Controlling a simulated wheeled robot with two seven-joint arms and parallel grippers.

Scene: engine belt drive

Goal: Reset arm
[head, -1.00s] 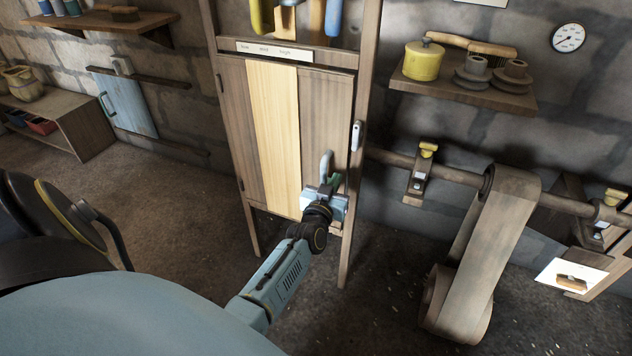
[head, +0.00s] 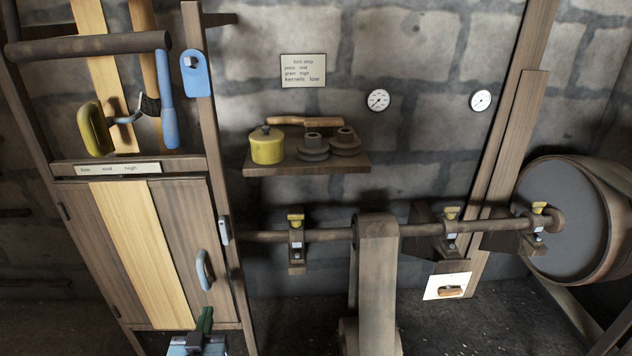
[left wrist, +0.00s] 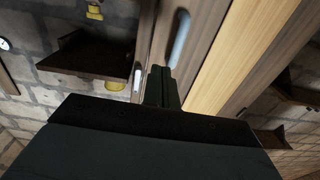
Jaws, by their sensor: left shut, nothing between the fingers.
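My left gripper (head: 206,318) is at the bottom of the head view, in front of the lower right part of a wooden cabinet door (head: 185,240). Its fingers are together with nothing between them. The pale door handle (head: 204,270) is just above the fingertips and looks apart from them. In the left wrist view the closed fingers (left wrist: 162,82) point at the cabinet, with the handle (left wrist: 180,38) just beyond them. The door looks closed. My right gripper is in neither view.
A shelf (head: 300,166) holds a yellow pot (head: 267,147) and dark stepped pulleys (head: 344,141). Below it a shaft (head: 330,236) carries a wide belt (head: 376,262). A drum (head: 580,220) stands far right. Tools hang above the cabinet, including a blue-handled one (head: 168,110).

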